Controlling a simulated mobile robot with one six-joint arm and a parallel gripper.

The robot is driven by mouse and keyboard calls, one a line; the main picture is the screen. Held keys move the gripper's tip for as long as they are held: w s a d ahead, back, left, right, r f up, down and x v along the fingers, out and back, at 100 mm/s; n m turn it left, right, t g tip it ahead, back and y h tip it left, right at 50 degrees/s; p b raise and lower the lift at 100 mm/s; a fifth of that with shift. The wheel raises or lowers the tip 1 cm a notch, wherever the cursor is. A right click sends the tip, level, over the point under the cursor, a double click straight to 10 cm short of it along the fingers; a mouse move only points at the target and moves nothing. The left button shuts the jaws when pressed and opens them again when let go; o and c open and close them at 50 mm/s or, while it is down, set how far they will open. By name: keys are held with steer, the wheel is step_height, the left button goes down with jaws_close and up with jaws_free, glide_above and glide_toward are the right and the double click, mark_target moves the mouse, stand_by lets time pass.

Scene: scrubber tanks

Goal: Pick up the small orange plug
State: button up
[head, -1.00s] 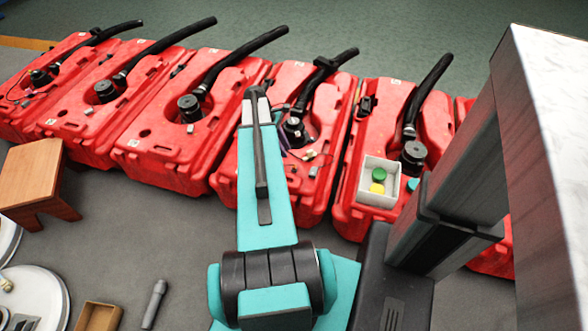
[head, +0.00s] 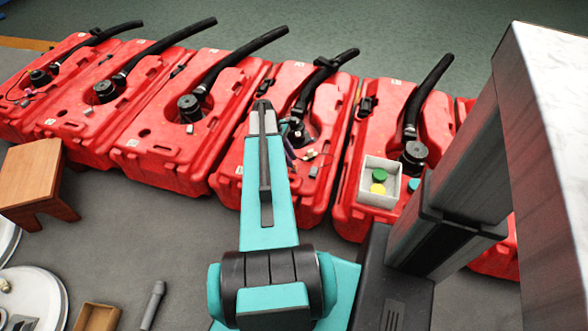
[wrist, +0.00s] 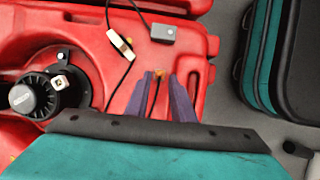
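A small orange plug (wrist: 159,72) shows in the wrist view at the far end of the gap between my purple fingertips, over the red tank. Only a little of it shows. My gripper (wrist: 160,78) is open, with a clear gap between its two fingers. I cannot tell whether the tips are level with the plug or above it.
In the wrist view a cream connector (wrist: 120,44) on a dark cable and a grey box (wrist: 163,33) lie beyond the fingertips. A black cap (wrist: 35,95) is at left. In the head view a white bin (head: 378,198) holds a green and a yellow piece.

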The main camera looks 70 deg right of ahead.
mark_target(294, 168)
steer(key=shift+x, duration=1.55)
jaws_close()
